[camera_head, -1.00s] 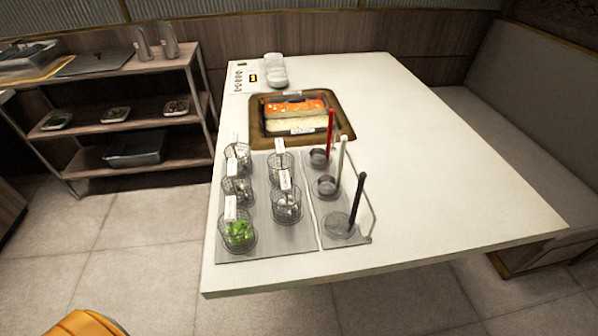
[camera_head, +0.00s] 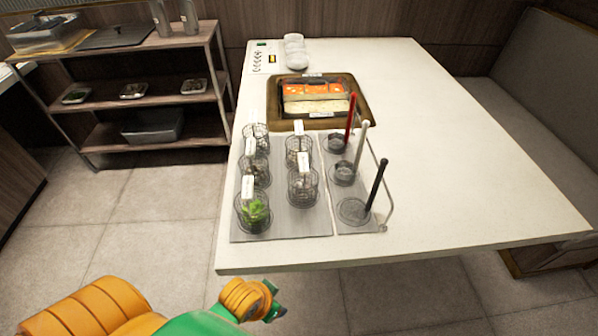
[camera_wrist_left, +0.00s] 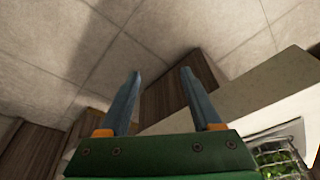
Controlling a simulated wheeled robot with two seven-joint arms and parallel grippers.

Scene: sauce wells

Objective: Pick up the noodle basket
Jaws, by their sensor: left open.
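Several wire baskets stand on a grey metal board (camera_head: 310,228) on the white table. The front left basket (camera_head: 253,212) holds green leaves; it also shows at the lower right of the left wrist view (camera_wrist_left: 283,158). A front right basket (camera_head: 303,188) and a back right basket (camera_head: 299,152) hold pale contents. Others stand at left (camera_head: 256,170) and back left (camera_head: 256,138). Labels are too small to read, so I cannot tell which is the noodle basket. My left gripper (camera_wrist_left: 160,73) is open and empty, off the table's front edge and apart from the baskets. My right gripper is not in view.
Round holders with red (camera_head: 350,118), white (camera_head: 363,142) and black (camera_head: 377,184) upright handles stand right of the baskets. A sunken tray (camera_head: 365,112) with orange and pale food lies behind. The table's right side (camera_head: 460,170) is clear. A shelf (camera_head: 130,88) stands at left.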

